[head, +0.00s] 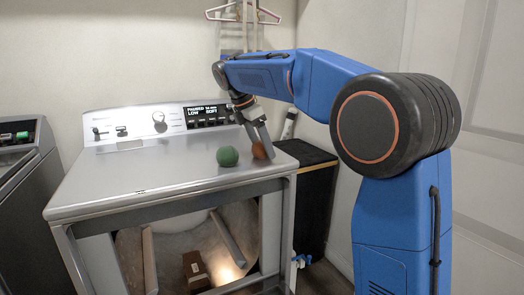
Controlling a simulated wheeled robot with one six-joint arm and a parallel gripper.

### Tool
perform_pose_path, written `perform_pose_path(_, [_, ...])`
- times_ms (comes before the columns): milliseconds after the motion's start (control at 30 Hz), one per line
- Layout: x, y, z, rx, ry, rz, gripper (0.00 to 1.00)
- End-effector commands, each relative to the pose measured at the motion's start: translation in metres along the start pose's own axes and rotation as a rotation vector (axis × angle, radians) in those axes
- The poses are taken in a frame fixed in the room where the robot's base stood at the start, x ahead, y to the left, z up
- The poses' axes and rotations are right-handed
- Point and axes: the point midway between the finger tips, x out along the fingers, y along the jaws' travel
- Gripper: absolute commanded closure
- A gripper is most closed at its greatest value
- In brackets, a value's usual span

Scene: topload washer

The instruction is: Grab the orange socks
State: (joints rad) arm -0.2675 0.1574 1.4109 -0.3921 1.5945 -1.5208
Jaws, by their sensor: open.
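The orange socks (259,151), rolled in a ball, rest on the washer's top (150,178) near its right edge. My gripper (258,143) points down at the orange socks from above, with its fingertips right at them. A grey finger covers part of the ball, so I cannot tell whether the fingers touch it. My gripper is open.
A green ball (227,156), like rolled socks, sits just left of the orange one. The washer's control panel (160,122) rises behind. A black cabinet (305,195) stands to the right. The left part of the washer's top is clear.

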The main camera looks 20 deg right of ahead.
Motion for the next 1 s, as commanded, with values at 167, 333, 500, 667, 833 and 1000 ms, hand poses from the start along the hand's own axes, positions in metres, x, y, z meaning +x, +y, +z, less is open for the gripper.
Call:
perform_pose_path(167, [0.002,0.0,0.0,0.0,0.0,0.0,0.29])
perform_pose_path(333, [0.002,0.0,0.0,0.0,0.0,0.0,0.51])
perform_pose_path(500, [0.001,0.0,0.0,0.001,0.0,0.0,0.75])
perform_pose_path(667, [0.001,0.0,0.0,0.001,0.0,0.0,0.75])
perform_pose_path(833, [-0.007,0.0,0.004,0.002,0.0,0.001,0.75])
perform_pose_path(1000, [-0.032,0.001,0.014,0.002,0.0,0.003,0.75])
